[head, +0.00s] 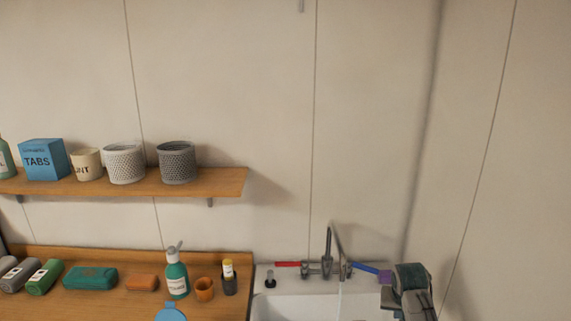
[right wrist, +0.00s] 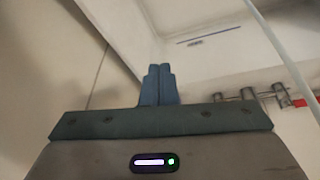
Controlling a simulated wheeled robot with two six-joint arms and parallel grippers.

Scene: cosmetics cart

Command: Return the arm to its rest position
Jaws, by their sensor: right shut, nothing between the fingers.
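My right gripper (head: 408,284) is at the lower right of the head view, beside the sink and just right of the tap. In the right wrist view its two blue-grey fingers (right wrist: 159,72) are together with nothing between them. In the head view its fingertips cannot be made out clearly. My left gripper is in neither view.
The tap (head: 329,250) has a red handle (head: 287,264) and a blue handle (head: 364,268) near my right gripper. The white sink (head: 295,306) is below. A wooden counter (head: 120,308) holds bottles and cups. A shelf (head: 225,182) with containers hangs above.

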